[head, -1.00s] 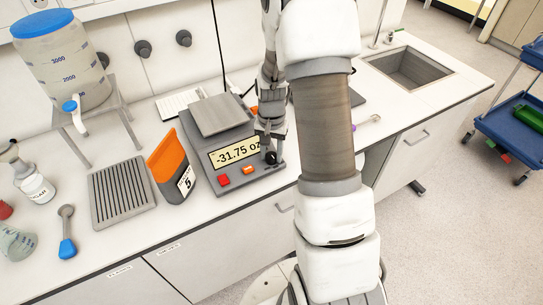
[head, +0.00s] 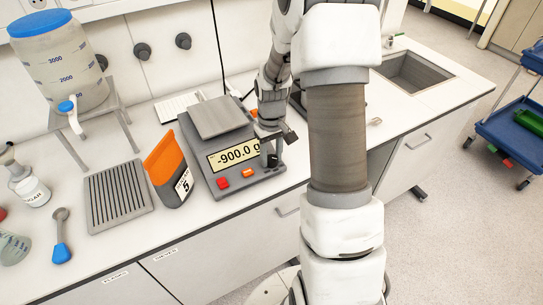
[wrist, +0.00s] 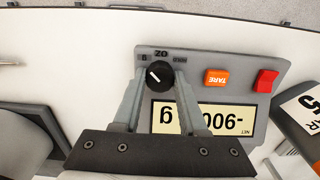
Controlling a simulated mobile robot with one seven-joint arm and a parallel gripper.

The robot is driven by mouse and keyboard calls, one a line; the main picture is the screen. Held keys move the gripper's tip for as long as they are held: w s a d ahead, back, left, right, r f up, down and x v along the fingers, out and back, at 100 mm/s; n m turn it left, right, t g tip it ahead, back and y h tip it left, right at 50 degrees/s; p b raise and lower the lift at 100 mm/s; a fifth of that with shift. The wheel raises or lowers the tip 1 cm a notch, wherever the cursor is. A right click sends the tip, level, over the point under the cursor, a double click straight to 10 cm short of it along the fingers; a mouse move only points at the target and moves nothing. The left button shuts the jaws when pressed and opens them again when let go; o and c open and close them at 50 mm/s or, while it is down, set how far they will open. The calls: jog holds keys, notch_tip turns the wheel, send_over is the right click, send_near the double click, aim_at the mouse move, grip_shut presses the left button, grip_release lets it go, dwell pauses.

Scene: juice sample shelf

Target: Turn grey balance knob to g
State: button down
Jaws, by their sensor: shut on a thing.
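The grey balance (head: 220,180) stands on the counter, and its display (head: 232,157) reads -900.0 g. In the wrist view its panel (wrist: 210,60) is upside down. The round dark knob (wrist: 159,75) has a white pointer line that slants to the upper left, towards the g mark (wrist: 143,56); the oz mark (wrist: 161,53) is at the top middle. My gripper (wrist: 160,82) is shut on the knob, one finger on each side. In the head view my gripper (head: 271,156) is at the balance's front right corner and partly hides the knob.
An orange TARE button (wrist: 217,78) and a red button (wrist: 266,81) sit beside the knob. An orange-and-grey container (head: 168,168) stands close left of the balance, by a ribbed grey tray (head: 118,195). A sink (head: 417,75) is at the right.

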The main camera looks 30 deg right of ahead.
aim_at(271, 158)
dwell(0.4)
jog(key=c, duration=0.7)
grip_release()
jog(key=shift+c, duration=0.2)
jog(key=shift+r, duration=0.1)
notch_tip(271, 158, up, 17)
jog(key=shift+r+p, duration=0.15)
jog(key=shift+p, duration=0.2)
jog(key=s+a+r+t, duration=0.2)
jog(key=s+a+r, duration=0.2)
jog(key=s, duration=0.5)
jog(key=s+a+r+t, duration=0.3)
jog(key=s+a+r, duration=0.1)
jog(key=s+a, duration=0.4)
jog(key=shift+s+a+t, duration=0.2)
jog(key=shift+s+t, duration=0.1)
jog(key=shift+s, duration=0.7)
